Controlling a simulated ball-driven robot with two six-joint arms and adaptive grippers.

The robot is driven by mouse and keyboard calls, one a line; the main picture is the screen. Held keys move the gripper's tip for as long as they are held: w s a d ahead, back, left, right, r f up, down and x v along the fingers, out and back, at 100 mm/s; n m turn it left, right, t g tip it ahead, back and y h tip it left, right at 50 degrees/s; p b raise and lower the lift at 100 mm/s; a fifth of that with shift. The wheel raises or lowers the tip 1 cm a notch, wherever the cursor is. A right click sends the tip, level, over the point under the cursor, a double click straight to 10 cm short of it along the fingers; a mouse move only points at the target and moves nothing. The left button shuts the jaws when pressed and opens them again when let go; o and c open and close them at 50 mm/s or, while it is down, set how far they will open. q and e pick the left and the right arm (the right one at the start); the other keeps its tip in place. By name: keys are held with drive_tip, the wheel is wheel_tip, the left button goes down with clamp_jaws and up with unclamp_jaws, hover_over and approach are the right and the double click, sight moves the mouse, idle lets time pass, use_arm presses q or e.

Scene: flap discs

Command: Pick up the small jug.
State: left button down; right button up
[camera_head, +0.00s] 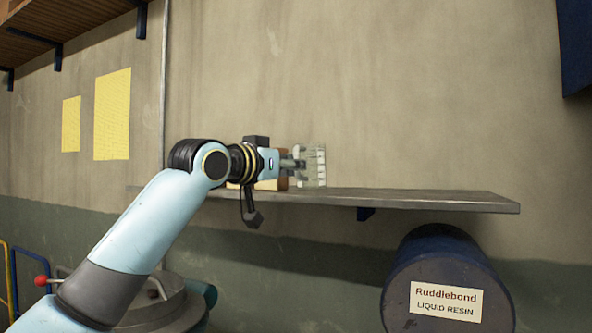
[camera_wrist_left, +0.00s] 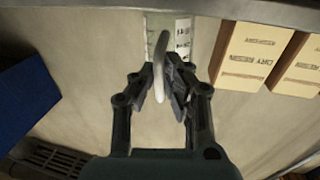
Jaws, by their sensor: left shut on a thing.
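The small jug (camera_head: 315,166) is clear, with pale markings up its side, and stands upright at the shelf (camera_head: 420,198). I cannot tell whether its base touches the shelf. My left gripper (camera_head: 297,164) reaches it from the left, held level. In the left wrist view the jug (camera_wrist_left: 182,30) is at the top centre, with its pale handle (camera_wrist_left: 158,80) pointing towards me. My left gripper (camera_wrist_left: 162,88) is shut on that handle, one finger on each side. My right gripper is in neither view.
Tan boxes (camera_wrist_left: 250,50) with printed lettering stand close beside the jug; one (camera_head: 276,184) shows partly behind my left gripper. The shelf is bare to the right of the jug. A dark blue resin drum (camera_head: 425,262) stands below the shelf's right end.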

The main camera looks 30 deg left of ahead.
sight(295, 150)
use_arm(q)
wheel_tip(295, 150, up, 3)
drive_tip(key=shift+b, duration=0.35)
drive_tip(key=s+d+r+b, duration=0.1)
drive_tip(key=s+d+r, duration=0.3)
drive_tip(key=d+r, duration=0.3)
drive_tip(key=d, duration=0.3)
drive_tip(key=shift+s+d+r+b, duration=0.25)
drive_tip(key=shift+s+d+b, duration=0.05)
drive_tip(key=shift+d+b, duration=0.1)
drive_tip(key=c, duration=2)
unclamp_jaws()
drive_tip(key=shift+c, duration=0.2)
